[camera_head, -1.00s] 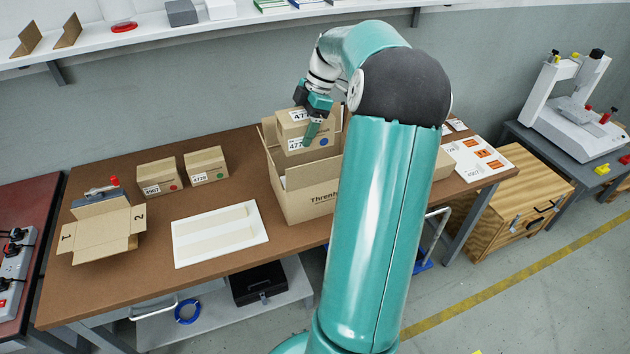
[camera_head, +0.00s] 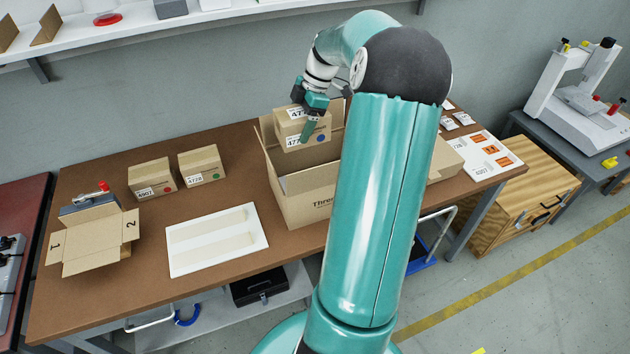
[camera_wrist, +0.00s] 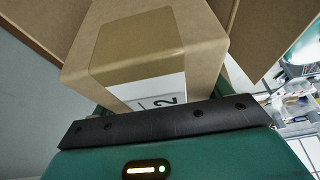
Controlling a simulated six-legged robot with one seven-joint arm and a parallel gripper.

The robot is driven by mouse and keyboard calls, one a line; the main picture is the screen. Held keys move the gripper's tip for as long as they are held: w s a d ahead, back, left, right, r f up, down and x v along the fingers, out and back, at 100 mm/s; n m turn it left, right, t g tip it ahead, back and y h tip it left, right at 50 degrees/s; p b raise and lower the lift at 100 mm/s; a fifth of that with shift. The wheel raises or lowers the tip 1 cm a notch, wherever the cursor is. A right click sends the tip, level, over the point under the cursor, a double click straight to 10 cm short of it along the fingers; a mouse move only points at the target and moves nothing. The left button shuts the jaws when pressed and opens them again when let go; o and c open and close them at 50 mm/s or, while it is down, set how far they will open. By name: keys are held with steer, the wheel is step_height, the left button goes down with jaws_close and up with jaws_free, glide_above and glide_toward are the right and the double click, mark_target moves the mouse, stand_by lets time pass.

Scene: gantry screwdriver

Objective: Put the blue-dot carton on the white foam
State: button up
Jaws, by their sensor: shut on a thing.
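The blue-dot carton (camera_head: 291,127) is a small brown box with a white label and a blue dot. It is upright, at the mouth of the large open box (camera_head: 308,205). My gripper (camera_head: 310,122) is shut on it from above; one finger shows on its front face. In the wrist view the carton (camera_wrist: 150,50) fills the middle against my gripper (camera_wrist: 165,125).
A red-dot carton (camera_head: 152,179) and a green-dot carton (camera_head: 202,165) stand behind the foam. An open flapped box (camera_head: 95,245) is at the left. A white board with orange labels (camera_head: 480,160) lies at the right. A wall shelf (camera_head: 150,38) runs above the table (camera_head: 100,180).

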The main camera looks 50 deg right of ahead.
mark_target(317, 139)
steer(key=f, duration=1.8)
steer(key=shift+d+f, duration=0.1)
steer(key=shift+d, duration=0.1)
steer(key=o, duration=1)
steer(key=shift+f, duration=0.1)
steer(key=v, duration=1.2)
steer(key=shift+s, duration=0.15)
